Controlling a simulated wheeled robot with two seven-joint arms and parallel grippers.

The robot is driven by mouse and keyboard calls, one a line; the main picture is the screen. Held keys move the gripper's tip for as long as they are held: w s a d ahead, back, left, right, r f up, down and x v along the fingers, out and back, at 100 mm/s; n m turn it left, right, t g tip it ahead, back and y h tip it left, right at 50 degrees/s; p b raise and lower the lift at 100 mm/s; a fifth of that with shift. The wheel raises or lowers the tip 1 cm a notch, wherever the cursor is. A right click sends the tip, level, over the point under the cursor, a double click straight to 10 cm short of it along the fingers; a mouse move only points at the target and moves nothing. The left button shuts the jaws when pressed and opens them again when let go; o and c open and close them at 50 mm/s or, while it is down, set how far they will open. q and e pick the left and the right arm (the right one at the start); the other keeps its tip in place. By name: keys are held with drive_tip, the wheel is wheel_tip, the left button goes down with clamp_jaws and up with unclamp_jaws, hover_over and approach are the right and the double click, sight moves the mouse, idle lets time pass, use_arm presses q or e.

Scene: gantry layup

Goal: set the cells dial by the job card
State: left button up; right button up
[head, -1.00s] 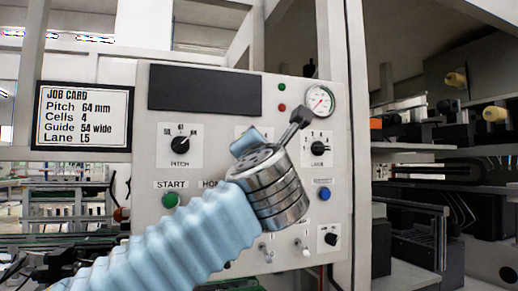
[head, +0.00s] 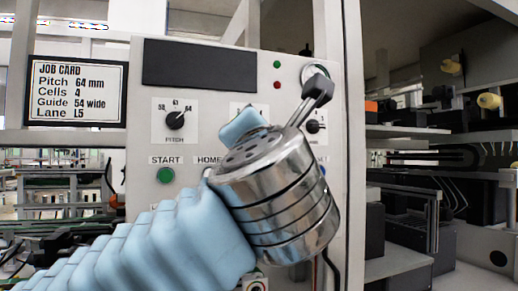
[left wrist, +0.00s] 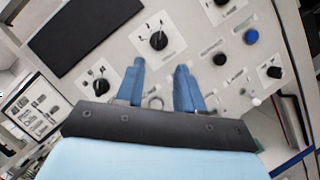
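The cells dial (left wrist: 158,40) is a black knob on a white plate, just beyond my left fingertips in the left wrist view. I cannot read its setting surely. In the head view my arm hides the knob; only a plate corner (head: 236,107) shows. My left gripper (left wrist: 158,82) is open and empty, its two blue fingers apart, pointing at the panel short of the dial. In the head view my wrist hides the fingers. The job card (head: 77,91) reads Pitch 64 mm, Cells 4, Guide 54 wide, Lane L5. My right gripper is not in view.
The pitch dial (head: 175,120) points toward 64. The lane dial (head: 314,127) is partly covered by my arm. A green START button (head: 166,175), a blue button (left wrist: 251,37) and a dark display (head: 200,65) are on the panel (head: 145,205). Shelves stand at right.

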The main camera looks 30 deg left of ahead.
use_arm(q)
drive_tip(key=shift+v, duration=1.75)
